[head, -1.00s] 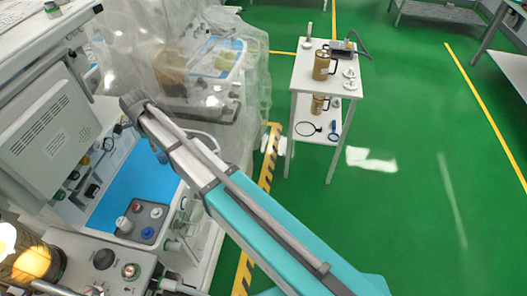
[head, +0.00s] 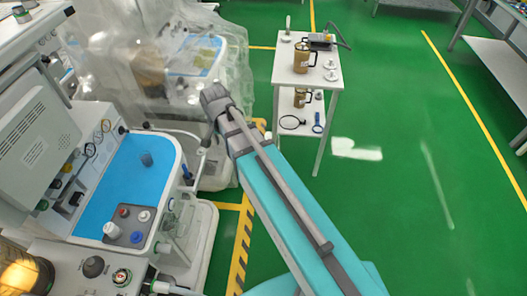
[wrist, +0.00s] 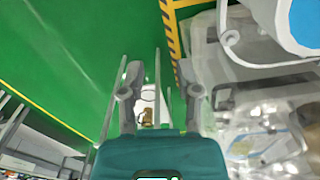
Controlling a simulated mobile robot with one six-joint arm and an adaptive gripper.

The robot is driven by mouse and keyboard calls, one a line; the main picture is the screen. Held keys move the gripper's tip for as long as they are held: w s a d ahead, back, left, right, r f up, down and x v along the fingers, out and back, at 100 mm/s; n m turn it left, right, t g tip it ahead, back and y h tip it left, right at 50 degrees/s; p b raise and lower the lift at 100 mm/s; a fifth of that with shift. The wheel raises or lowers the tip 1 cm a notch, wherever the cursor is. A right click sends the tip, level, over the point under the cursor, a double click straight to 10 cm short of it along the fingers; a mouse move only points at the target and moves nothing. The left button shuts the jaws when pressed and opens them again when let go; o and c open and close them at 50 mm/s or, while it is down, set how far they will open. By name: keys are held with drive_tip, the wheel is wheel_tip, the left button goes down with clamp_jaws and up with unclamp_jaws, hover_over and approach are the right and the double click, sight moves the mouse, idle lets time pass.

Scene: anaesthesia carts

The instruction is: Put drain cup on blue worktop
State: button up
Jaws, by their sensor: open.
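A small dark, see-through cup, which looks like the drain cup (head: 147,158), stands on the blue worktop (head: 112,196) towards its far end in the head view. The worktop's blue corner also shows at the top right of the wrist view (wrist: 307,22). The cup is not in the wrist view. My gripper (wrist: 160,85) is open with nothing between its fingers, over the green floor to the right of the worktop.
A grey tray with coloured knobs (head: 128,224) sits at the worktop's near end. A plastic-draped machine (head: 150,65) stands behind. A white trolley (head: 283,76) with brown jugs stands back right. Green floor is free to the right.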

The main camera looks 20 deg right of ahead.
drive_tip(key=s+d+n, duration=0.6)
drive_tip(key=s+d, duration=0.2)
drive_tip(key=d, duration=0.4)
drive_tip(key=shift+s, duration=0.2)
